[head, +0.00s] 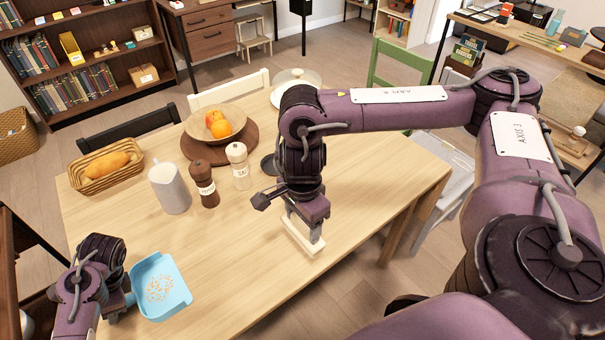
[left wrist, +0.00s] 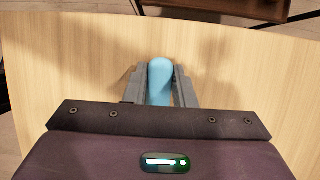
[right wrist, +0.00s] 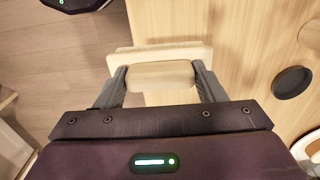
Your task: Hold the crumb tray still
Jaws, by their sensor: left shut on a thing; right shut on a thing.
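The light blue crumb tray (head: 176,272) lies at the near left of the wooden table in the head view, with small orange crumbs spread on its floor. My left gripper (head: 129,296) is at the tray's left side, shut on its handle. The blue handle (left wrist: 160,82) shows between the two fingers in the left wrist view; the rest of the tray is hidden there. My right gripper (head: 304,222) is shut on a pale wooden block-like thing (right wrist: 162,75) near the table's front edge, to the right of the tray.
On the table (head: 262,262) stand a bread basket (head: 92,182), a white pitcher (head: 169,190), a brown mill (head: 203,185), a white mill (head: 238,170) and a fruit bowl (head: 240,124). The table top between tray and right gripper is clear.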

